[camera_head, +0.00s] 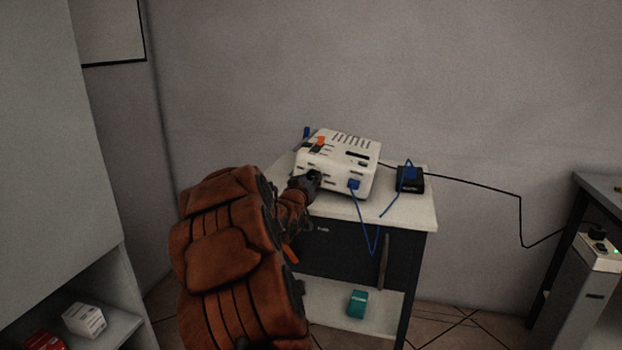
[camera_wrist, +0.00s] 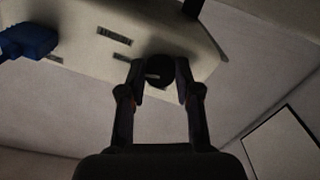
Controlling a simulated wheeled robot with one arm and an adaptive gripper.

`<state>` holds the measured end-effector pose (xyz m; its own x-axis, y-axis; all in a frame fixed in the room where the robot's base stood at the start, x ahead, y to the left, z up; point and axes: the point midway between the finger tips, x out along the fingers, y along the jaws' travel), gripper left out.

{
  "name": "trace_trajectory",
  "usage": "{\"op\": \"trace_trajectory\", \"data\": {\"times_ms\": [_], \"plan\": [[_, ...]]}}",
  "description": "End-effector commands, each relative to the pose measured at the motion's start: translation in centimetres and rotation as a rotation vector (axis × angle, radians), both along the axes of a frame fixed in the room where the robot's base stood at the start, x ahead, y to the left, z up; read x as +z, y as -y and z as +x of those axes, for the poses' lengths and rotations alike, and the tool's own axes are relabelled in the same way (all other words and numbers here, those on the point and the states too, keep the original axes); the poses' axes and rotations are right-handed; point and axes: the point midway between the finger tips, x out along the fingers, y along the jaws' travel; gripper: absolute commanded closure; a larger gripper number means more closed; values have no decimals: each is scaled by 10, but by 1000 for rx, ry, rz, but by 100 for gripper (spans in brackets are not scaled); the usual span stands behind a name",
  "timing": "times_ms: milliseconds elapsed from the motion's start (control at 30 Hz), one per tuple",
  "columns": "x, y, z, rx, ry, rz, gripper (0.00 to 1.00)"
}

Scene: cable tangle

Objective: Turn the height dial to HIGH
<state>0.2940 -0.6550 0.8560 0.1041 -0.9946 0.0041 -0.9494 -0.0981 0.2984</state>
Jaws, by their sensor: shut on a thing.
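The height dial (camera_wrist: 160,73) is a round black knob on the front face of a white box-shaped device (camera_head: 345,150). In the wrist view it sits between the two fingertips of my gripper (camera_wrist: 160,85), which is shut on it from both sides. A pale mark shows on the knob. In the head view my gripper (camera_head: 312,181) reaches the left part of the device's front, and the dial is mostly hidden behind it. The HIGH label cannot be read in either view.
A blue plug (camera_head: 354,184) with a blue cable sits in the device's front, right of my gripper. A black box (camera_head: 410,180) with a blue connector stands beside the device on the white-topped cabinet (camera_head: 415,210). A black cable runs right along the wall.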

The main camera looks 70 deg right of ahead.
Motion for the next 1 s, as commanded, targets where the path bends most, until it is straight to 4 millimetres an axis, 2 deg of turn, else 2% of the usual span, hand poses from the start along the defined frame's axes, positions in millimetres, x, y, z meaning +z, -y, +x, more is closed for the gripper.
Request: {"op": "trace_trajectory", "data": {"times_ms": [33, 367, 400, 633, 1000], "plan": [[-8, -2, 5, 10, -7, 15, 100], [-9, -2, 6, 12, -6, 17, 100], [-9, -2, 6, 12, -6, 17, 65], [-7, -1, 3, 8, -3, 13, 42], [-3, -3, 1, 2, 0, 6, 42]]}}
